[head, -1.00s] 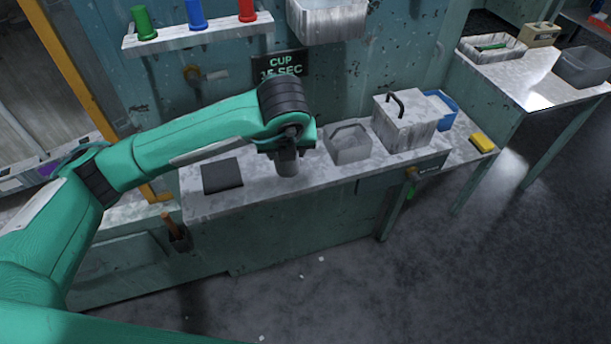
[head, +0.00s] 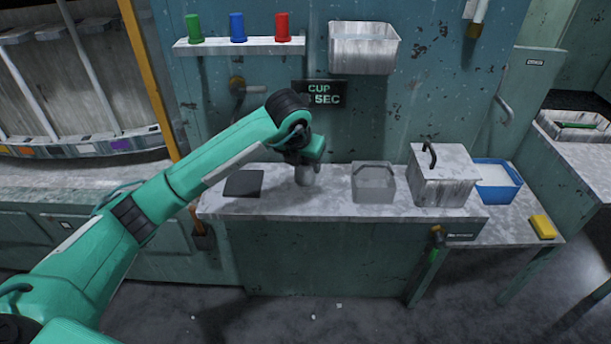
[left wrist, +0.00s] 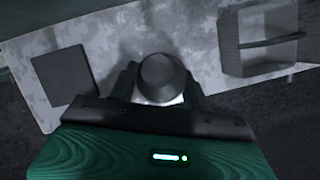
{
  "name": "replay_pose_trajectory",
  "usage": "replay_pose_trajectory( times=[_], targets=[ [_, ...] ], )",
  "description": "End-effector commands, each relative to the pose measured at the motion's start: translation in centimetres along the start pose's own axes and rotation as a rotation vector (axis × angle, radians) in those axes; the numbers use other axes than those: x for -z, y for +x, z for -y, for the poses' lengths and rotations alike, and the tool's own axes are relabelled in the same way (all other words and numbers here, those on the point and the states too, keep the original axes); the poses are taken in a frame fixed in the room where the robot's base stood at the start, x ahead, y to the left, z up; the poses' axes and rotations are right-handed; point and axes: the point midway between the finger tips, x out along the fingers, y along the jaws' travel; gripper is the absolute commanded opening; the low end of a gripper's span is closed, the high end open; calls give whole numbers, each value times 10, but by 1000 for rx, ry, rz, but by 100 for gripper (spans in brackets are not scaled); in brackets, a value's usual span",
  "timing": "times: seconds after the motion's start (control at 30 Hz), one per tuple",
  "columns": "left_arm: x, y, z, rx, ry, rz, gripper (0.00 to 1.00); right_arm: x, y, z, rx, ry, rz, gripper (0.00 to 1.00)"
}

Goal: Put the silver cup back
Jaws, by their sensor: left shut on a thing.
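The silver cup (head: 304,176) is a small grey cylinder below my left gripper (head: 305,164) in the head view. In the left wrist view the cup (left wrist: 160,78) sits between the two fingers of my left gripper (left wrist: 160,88), which is shut on it. The cup looks upright over the bench top (head: 290,207); whether its base touches the bench I cannot tell. A dark square pad (head: 244,184) lies on the bench to the left of the cup and also shows in the left wrist view (left wrist: 64,75). My right gripper is not in view.
A wire basket (head: 373,184) stands right of the cup, then a lidded metal box (head: 442,180), a blue tub (head: 497,190) and a yellow sponge (head: 543,227). A shelf (head: 240,46) with green, blue and red cups, a wall bin (head: 363,50) and a sign (head: 319,94) are above.

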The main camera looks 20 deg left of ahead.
Motion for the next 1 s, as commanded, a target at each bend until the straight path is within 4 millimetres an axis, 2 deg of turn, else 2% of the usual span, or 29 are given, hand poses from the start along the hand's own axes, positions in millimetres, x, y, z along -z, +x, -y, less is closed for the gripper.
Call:
replay_pose_trajectory(
  times=[0.37,0.73,0.77,0.87,1.0],
  targets=[
    [16,36,1,1,0,-1,0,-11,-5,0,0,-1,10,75],
    [18,42,1,0,1,2,0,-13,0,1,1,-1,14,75],
    [18,42,1,0,0,2,50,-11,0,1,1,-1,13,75],
    [17,41,1,0,0,1,70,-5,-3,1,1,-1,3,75],
    [17,41,1,0,0,1,70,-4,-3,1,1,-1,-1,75]
  ],
)
